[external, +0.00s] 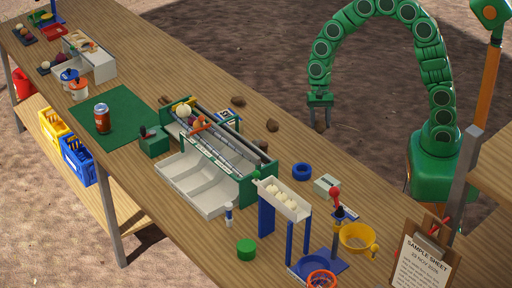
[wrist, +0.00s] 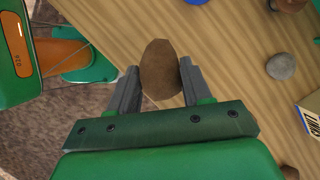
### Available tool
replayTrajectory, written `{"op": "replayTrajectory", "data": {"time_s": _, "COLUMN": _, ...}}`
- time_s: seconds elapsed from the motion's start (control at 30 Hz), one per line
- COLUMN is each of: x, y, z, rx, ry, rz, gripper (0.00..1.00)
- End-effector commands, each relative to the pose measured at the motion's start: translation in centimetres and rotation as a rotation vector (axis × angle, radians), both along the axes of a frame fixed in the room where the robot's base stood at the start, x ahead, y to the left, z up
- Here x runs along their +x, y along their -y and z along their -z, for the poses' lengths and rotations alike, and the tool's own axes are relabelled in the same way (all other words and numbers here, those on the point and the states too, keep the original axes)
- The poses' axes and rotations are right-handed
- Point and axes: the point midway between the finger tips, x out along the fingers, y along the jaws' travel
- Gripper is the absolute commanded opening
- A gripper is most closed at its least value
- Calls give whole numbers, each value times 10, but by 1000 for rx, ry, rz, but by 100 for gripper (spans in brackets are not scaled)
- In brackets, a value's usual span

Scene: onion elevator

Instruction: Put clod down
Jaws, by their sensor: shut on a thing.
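My gripper (external: 320,118) hangs fingers down at the end of the green arm, at the back edge of the table in the external view. In the wrist view my gripper (wrist: 160,90) has its two grey fingers on either side of a brown, egg-shaped clod (wrist: 160,66), shut on it. The held clod is too small to make out in the external view.
The long wooden table (external: 335,165) has bare room between the machine (external: 215,140) and its back edge. A grey stone (wrist: 281,66) lies right of the fingers in the wrist view.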

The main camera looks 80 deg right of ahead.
Motion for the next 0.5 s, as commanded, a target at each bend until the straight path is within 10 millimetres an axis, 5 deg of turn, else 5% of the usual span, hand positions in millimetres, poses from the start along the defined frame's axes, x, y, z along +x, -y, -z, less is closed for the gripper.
{"op": "replayTrajectory", "data": {"time_s": 0.5, "x": -49, "y": 0, "z": -22, "rx": -2, "ry": 1, "rz": 1, "gripper": 13}}
